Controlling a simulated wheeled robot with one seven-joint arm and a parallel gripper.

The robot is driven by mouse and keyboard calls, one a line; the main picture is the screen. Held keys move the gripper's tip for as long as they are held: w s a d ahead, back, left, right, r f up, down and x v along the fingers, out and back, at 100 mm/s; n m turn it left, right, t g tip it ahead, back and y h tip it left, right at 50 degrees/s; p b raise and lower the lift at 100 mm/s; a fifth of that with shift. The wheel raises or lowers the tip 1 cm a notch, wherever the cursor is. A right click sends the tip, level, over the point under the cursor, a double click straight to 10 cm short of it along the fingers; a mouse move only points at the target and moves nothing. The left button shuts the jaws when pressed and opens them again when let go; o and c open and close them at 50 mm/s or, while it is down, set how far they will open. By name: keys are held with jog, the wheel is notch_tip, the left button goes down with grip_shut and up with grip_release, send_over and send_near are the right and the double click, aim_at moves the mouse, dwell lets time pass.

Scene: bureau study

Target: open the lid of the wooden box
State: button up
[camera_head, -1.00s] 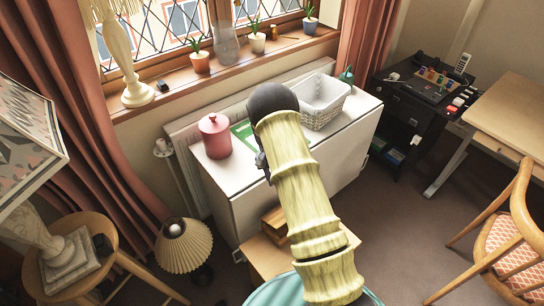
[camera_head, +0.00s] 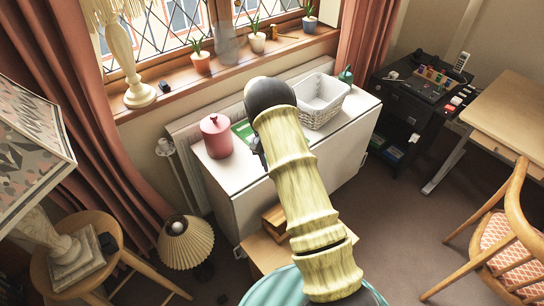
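A brown wooden box-like object (camera_head: 273,219) shows low in the middle, on a light wooden surface (camera_head: 264,256) beside the white cabinet. My arm covers its right part, and I cannot tell whether its lid is open or shut. My arm rises from the bottom centre and bends over at the black joint. A small dark part of my gripper (camera_head: 259,151) shows at the arm's left side, against the white cabinet top. The arm hides the rest, so its fingers and anything between them cannot be seen.
The white cabinet (camera_head: 252,205) bears a red lidded pot (camera_head: 216,136) and a white basket (camera_head: 320,100). A pleated lamp (camera_head: 186,242) and a round stool (camera_head: 76,252) stand at left. A chair (camera_head: 510,240) and desk (camera_head: 515,115) stand at right. Carpet is clear between cabinet and chair.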

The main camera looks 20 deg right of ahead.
jog(key=shift+p+v, duration=0.45)
jog(key=shift+v, duration=0.6)
jog(key=shift+w, duration=0.15)
jog(key=v, duration=1.7)
jog(key=shift+r, duration=0.15)
jog(key=shift+c, duration=0.2)
